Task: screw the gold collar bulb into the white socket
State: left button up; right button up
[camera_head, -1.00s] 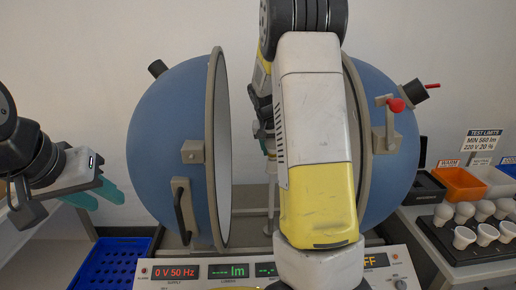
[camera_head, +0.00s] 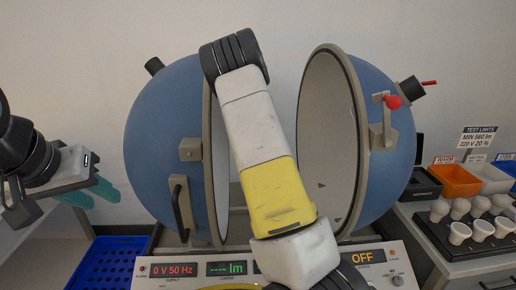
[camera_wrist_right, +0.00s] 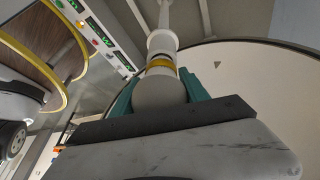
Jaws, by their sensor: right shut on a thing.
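The gold collar bulb (camera_wrist_right: 158,92) shows in the right wrist view, its round white globe between the teal fingers of my right gripper (camera_wrist_right: 160,94), which is shut on it. Its gold collar faces the white socket (camera_wrist_right: 162,41) on a thin post. Collar and socket are in line and seem to meet; I cannot tell how deep the thread sits. In the head view my right arm hides bulb, socket and right gripper. My left gripper (camera_head: 92,196) is at the far left, its teal fingers apart and empty.
The blue sphere stands open, with a left half (camera_head: 165,150) and a right half (camera_head: 380,150) close around my right arm. The control panel (camera_head: 215,270) reads 0 V and OFF. A blue crate (camera_head: 105,262) is at left. A bulb tray (camera_head: 455,245) and bins (camera_head: 456,181) are at right.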

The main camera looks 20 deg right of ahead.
jog(key=o, duration=1.3)
jog(key=shift+s+d, duration=0.25)
jog(key=shift+d, duration=0.2)
jog(key=shift+c, duration=0.2)
jog(key=shift+a, duration=0.1)
jog(key=shift+w, duration=0.1)
